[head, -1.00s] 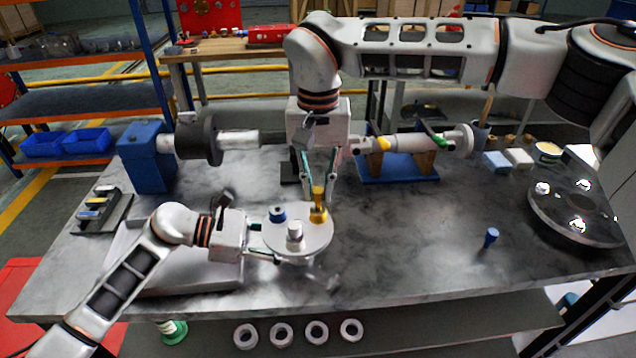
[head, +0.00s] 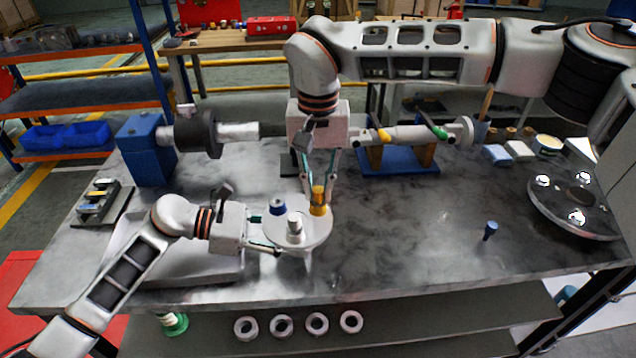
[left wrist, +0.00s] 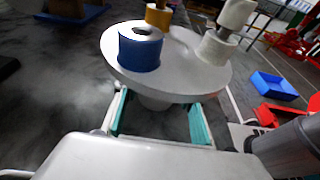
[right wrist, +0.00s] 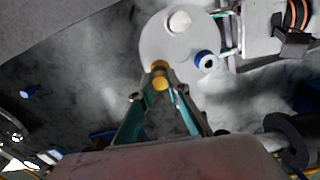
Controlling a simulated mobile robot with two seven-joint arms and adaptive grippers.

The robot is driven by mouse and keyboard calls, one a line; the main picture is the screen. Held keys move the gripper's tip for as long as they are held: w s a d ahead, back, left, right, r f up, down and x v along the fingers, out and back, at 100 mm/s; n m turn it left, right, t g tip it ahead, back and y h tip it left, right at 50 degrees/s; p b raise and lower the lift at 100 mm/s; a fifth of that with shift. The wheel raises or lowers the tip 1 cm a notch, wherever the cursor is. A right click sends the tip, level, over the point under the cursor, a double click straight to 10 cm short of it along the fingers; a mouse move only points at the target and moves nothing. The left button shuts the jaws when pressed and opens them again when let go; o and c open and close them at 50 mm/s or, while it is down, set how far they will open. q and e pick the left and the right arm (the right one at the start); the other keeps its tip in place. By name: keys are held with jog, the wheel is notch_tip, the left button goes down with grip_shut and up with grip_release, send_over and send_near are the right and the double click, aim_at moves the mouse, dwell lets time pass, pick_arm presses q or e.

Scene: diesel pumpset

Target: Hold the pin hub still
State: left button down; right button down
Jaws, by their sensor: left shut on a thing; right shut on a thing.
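The pin hub (head: 310,236) is a pale round disc with upright parts on top, held above the table. A blue collar (head: 276,207), a yellow collar (head: 318,203) and a whitish pin (head: 295,226) stand on it. My left gripper (head: 278,250) is shut on the hub from the left, below the disc. In the left wrist view its teal fingers (left wrist: 158,118) lie on either side of the hub's lower part. My right gripper (head: 318,182) points down and is shut on the yellow collar, which also shows between its fingertips in the right wrist view (right wrist: 160,80).
A pale tray (head: 200,265) lies under my left arm. A blue machine (head: 147,150) with a shaft stands behind left, and a blue stand (head: 398,163) holds a shaft behind right. A small blue peg (head: 490,231) and a large disc (head: 575,205) are at right. The right-front table is clear.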

aim_at(318, 189)
jog(key=c, duration=1.9)
grip_release()
notch_tip(318, 189, up, 12)
pick_arm(q)
jog(key=c, duration=1.2)
grip_release()
jog(key=shift+o, duration=0.2)
jog(key=shift+a, duration=0.1)
